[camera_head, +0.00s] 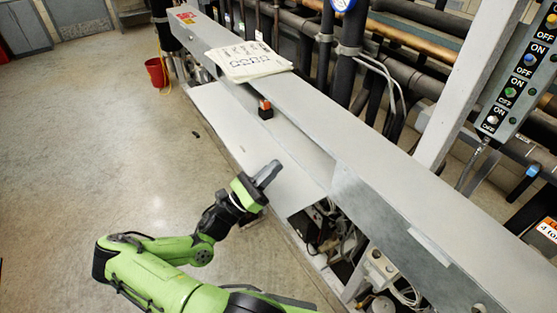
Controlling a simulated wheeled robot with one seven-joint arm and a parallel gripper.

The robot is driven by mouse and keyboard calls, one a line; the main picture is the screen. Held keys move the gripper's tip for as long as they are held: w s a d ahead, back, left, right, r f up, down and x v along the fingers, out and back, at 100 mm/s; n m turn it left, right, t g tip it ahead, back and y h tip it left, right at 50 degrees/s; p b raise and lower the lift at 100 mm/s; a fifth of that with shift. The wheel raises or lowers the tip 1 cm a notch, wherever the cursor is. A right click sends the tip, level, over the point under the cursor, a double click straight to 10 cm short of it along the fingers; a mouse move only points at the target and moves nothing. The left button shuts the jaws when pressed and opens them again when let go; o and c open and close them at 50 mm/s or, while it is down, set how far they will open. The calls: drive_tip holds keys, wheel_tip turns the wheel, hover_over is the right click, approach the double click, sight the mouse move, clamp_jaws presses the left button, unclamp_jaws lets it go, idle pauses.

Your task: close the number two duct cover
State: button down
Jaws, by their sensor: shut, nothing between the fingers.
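A long grey duct runs diagonally along the rack at low height. Flat light-grey cover panels (225,115) lie along it, with no number that I can read, so I cannot tell which is number two. Nearer me, an uncovered duct opening (322,232) shows cables and dark parts inside. My gripper (274,169) is shut and empty, over the panel's near part, just left of and beyond the opening. I cannot tell whether it touches the panel. My green arm hides part of the floor beside the duct.
Papers (248,62) lie on that beam. Pipes and an ON/OFF switch panel (515,85) are at right. A red bucket (156,72) stands far left. The left floor is mostly clear.

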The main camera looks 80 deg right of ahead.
drive_tip(key=shift+x, duration=1.25)
drive_tip(key=shift+a, duration=0.1)
idle(0.4)
drive_tip(key=b+v, duration=0.3)
drive_tip(key=v, duration=1.3)
wheel_tip(320, 180, down, 16)
drive_tip(key=w+d+g+h+b, duration=0.2)
drive_tip(key=b, duration=1.8)
drive_tip(key=w+a+r+x, duration=0.1)
drive_tip(key=x, duration=1.2)
drive_tip(key=shift+r, duration=0.6)
drive_tip(key=shift+w, duration=0.2)
